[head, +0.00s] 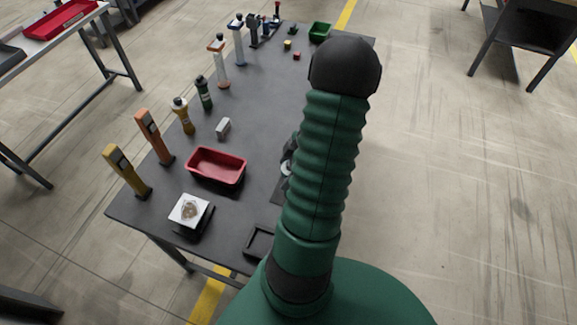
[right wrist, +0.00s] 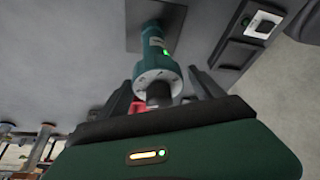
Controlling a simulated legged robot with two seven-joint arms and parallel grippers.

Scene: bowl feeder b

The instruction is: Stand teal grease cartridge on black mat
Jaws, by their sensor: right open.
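The teal grease cartridge (right wrist: 151,42) shows in the right wrist view with its pale ringed end and dark tip toward the camera. Its far end is over the black mat (right wrist: 178,28) and looks to stand on it, though the contact is not clear. My right gripper (right wrist: 165,80) is open, with one dark finger on each side of the cartridge's near end; I see no clear grip. In the head view, my green arm hides most of this place; only a dark bit of the right gripper (head: 289,150) shows at its left edge. My left gripper is not in view.
On the grey table (head: 245,95) are a red bin (head: 216,165), a scale with a white top (head: 189,210), a black tray (head: 259,242), and a small grey block (head: 223,126). Several upright tools and bottles line the left edge. A green bin (head: 320,30) is at the far end.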

